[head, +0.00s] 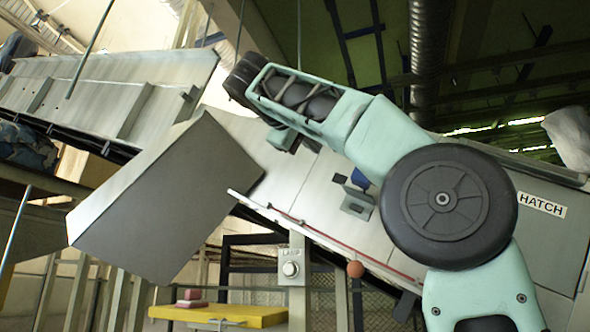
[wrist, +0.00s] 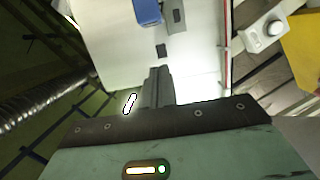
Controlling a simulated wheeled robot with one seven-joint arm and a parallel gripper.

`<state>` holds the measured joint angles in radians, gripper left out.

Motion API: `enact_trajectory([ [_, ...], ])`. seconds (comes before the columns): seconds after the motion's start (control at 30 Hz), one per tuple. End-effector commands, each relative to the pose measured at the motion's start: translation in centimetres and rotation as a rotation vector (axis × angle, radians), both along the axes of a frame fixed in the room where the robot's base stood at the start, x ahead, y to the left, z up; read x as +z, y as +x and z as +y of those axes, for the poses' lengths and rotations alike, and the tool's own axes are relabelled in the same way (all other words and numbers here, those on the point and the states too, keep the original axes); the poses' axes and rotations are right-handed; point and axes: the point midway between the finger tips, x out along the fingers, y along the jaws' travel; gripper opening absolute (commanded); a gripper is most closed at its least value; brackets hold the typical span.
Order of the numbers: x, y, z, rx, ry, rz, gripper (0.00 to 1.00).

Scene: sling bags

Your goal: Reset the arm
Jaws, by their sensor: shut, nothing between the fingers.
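My mint-green arm (head: 395,140) rises from the lower right of the head view, with a big dark round joint in its middle. It bends up and left to a dark end piece at the upper left. My gripper (wrist: 158,72) shows in the wrist view: its dark grey fingers are together, with nothing between them. Its tips are over a pale wall panel, below a blue block (wrist: 146,10) and a grey bracket (wrist: 175,18). I cannot make out the fingers in the head view.
A large grey panel (head: 165,200) juts out at the left. A lamp switch box (head: 291,268) stands on a post, above a yellow shelf (head: 220,315) with reddish blocks. An orange ball (head: 355,269) is beside the post. A HATCH sign (head: 541,204) is at the right.

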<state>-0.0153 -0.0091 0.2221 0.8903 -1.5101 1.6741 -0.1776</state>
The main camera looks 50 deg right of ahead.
Motion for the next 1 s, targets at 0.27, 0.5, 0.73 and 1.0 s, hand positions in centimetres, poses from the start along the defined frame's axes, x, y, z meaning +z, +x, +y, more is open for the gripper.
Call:
enact_trajectory([
  [0.27, -0.1, 0.1, 0.2, 0.003, 0.000, 0.003, 0.00],
  [0.5, -6.2, 5.8, 3.6, 0.198, 0.030, 0.128, 0.00],
  [0.73, -19.5, 12.6, 11.3, 0.526, 0.138, 0.343, 0.00],
  [1.0, -36.8, 13.6, 20.7, 0.821, 0.349, 0.567, 0.00],
])
